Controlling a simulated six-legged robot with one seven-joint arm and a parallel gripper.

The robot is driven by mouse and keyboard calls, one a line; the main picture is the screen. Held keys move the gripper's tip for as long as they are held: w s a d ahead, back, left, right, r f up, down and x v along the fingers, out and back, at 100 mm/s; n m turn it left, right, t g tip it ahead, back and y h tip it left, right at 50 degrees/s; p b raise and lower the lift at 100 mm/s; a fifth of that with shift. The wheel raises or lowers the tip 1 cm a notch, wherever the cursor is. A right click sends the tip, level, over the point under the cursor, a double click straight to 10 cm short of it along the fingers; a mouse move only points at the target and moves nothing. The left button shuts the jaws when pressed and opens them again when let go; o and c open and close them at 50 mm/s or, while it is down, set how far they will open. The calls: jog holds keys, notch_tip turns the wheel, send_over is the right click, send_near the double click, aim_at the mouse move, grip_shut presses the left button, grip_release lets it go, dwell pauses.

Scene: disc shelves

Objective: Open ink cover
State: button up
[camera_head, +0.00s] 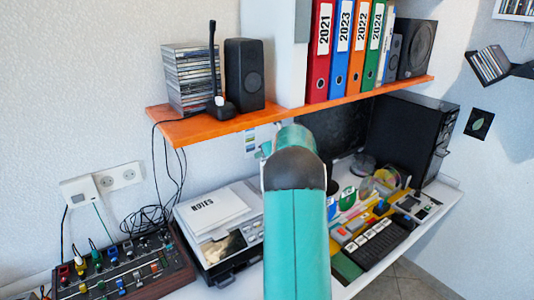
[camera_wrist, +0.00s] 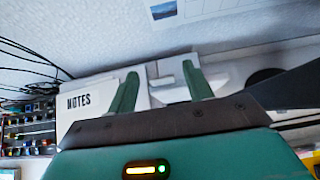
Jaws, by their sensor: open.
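A black and white printer-like machine (camera_head: 236,252) stands on the desk, left of my arm in the head view. White sheets marked NOTES (camera_head: 210,208) lie on top of it, and a photo print shows at its front. I cannot make out a separate ink cover. In the wrist view my gripper (camera_wrist: 160,78) is open, its two green fingers apart with nothing between them. The NOTES sheet (camera_wrist: 88,102) shows behind and left of the fingers. In the head view my green arm hides the gripper and the machine's right side.
An orange shelf (camera_head: 190,128) with discs, speakers and binders overhangs the desk. A mixer (camera_head: 125,272) stands left of the machine. A keyboard (camera_head: 375,245), small desk items and a black computer tower (camera_head: 412,135) crowd the right. Loose cables (camera_head: 148,217) hang behind.

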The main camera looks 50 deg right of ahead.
jog(key=s+a+r, duration=0.1)
jog(key=s, duration=0.6)
jog(key=s+a+r, duration=0.2)
jog(key=s, duration=0.6)
jog(key=shift+s+a, duration=0.2)
jog(key=shift+s, duration=0.05)
jog(key=w+a+r+n+g+y, duration=0.1)
jog(key=a+r+n+y, duration=0.15)
jog(key=a+n, duration=1.05)
jog(key=a+r+n+g+y, duration=0.15)
jog(key=a+r+n, duration=0.35)
jog(key=a, duration=1.6)
jog(key=s+a+f+n+g+h, duration=0.1)
jog(key=s+a+f+n, duration=0.1)
jog(key=s+a+n, duration=0.5)
jog(key=s+a+f+n+g, duration=0.1)
jog(key=s+a+f+n, duration=0.1)
jog(key=s+a+n, duration=0.6)
jog(key=a+n, duration=0.2)
jog(key=n, duration=0.3)
jog(key=shift+s+f+n+h, duration=0.25)
jog(key=shift+f+n+h, duration=0.05)
jog(key=shift+h, duration=0.1)
